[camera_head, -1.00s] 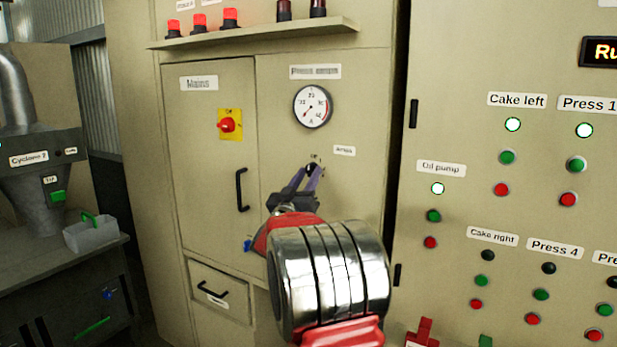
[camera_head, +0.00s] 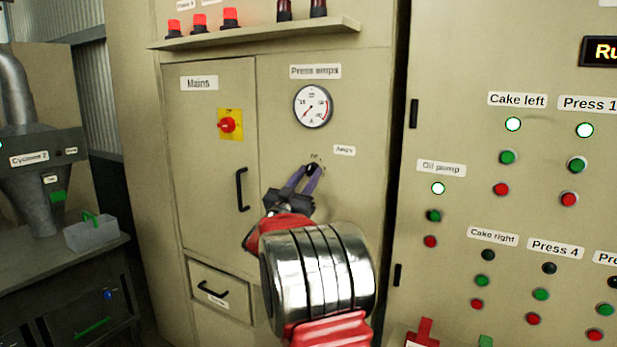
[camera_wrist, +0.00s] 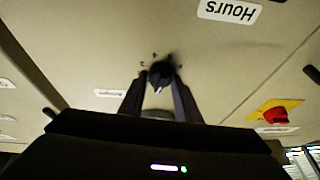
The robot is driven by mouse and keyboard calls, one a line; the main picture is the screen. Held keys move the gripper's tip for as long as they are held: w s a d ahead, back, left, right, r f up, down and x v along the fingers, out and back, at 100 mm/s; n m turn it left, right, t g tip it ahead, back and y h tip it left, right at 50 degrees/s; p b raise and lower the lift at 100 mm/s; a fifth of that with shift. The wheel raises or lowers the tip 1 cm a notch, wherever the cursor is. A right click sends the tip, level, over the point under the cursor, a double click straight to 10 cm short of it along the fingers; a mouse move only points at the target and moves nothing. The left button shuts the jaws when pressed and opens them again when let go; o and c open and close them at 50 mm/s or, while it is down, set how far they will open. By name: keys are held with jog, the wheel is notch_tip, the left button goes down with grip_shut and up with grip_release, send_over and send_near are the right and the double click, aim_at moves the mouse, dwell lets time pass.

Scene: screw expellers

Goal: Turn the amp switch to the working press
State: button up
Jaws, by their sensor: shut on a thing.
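The amp switch is a small black knob (camera_wrist: 160,75) on the beige panel, with small marks around it in the wrist view. In the head view the knob (camera_head: 311,169) sits below the round press amps gauge (camera_head: 313,106) and left of a small label (camera_head: 344,150). My gripper (camera_head: 310,172) is at the panel, its two fingers shut on the knob from both sides. It also shows in the wrist view (camera_wrist: 160,82), where a white pointer line on the knob is visible. The marks are too small to read.
Left of the knob are the Mains door with its black handle (camera_head: 241,190) and the red mains switch (camera_head: 229,125) on a yellow plate. The button panel (camera_head: 525,210) stands at right. A shelf (camera_head: 262,33) with lamps is above.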

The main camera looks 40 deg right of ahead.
jog(key=m+g, duration=0.1)
jog(key=m, duration=0.1)
jog(key=m+g, duration=0.2)
jog(key=m, duration=0.1)
jog(key=m+g+h, duration=0.1)
jog(key=m, duration=0.1)
jog(key=shift+w+a+f+m, duration=0.1)
jog(key=shift+w+a+m, duration=0.2)
jog(key=shift+w, duration=0.1)
jog(key=o, duration=1)
jog(key=shift+s+d+g, duration=0.1)
jog(key=shift+g, duration=0.3)
jog(key=v, duration=1.3)
jog(key=shift+s+a+f, duration=0.1)
jog(key=shift+a+f, duration=0.05)
jog(key=shift+a, duration=0.2)
